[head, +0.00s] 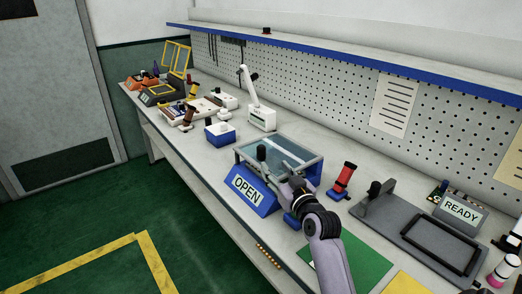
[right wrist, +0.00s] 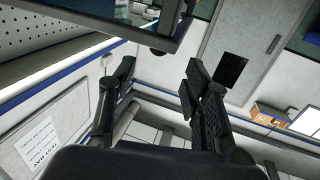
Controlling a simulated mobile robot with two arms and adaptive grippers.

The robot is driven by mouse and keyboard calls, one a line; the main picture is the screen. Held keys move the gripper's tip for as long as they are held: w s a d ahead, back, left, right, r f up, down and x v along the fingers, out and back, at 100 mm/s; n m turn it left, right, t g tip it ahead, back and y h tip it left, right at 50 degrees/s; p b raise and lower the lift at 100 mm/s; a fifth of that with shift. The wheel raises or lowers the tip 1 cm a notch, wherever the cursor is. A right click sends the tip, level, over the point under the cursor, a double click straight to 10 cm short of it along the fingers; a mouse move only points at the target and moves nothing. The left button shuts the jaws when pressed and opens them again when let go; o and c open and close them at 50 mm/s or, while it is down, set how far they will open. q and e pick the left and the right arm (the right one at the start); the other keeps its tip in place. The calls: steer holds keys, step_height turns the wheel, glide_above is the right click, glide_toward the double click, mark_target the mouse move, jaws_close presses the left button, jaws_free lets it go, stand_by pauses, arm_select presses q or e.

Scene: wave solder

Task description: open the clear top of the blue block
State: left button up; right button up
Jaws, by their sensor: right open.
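The blue block (head: 252,195) is a sloped blue stand with a white OPEN label, on the workbench. Its clear top (head: 284,152) is a see-through pane in a grey frame, lying low over the block. A dark round knob (head: 261,152) stands at the left of the pane. My right gripper (head: 294,187) is at the block's front right edge, partly hidden by its own wrist. In the right wrist view its two black fingers (right wrist: 160,75) are apart with nothing between them. A dark frame with a glassy pane (right wrist: 125,22) crosses the top of that view, beyond the fingertips. My left gripper is not seen.
A red and black tool (head: 343,178) stands right of the block. A grey fixture (head: 420,240), a READY sign (head: 462,211) and a green mat (head: 362,262) lie further right. A small blue box (head: 220,136) and a white device (head: 262,118) stand behind left.

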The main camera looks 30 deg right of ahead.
mark_target(263, 153)
steer(key=w, duration=0.2)
steer(key=w+d, duration=0.1)
steer(key=w, duration=0.1)
steer(key=shift+w, duration=0.15)
steer(key=w, duration=0.4)
steer(key=w+d, duration=0.1)
steer(key=w, duration=0.1)
steer(key=shift+w+f, duration=0.1)
steer(key=shift+w, duration=0.2)
steer(key=shift+w+d, duration=0.1)
steer(key=shift+w, duration=0.15)
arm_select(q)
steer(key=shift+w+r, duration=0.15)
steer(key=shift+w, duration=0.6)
arm_select(e)
jaws_close()
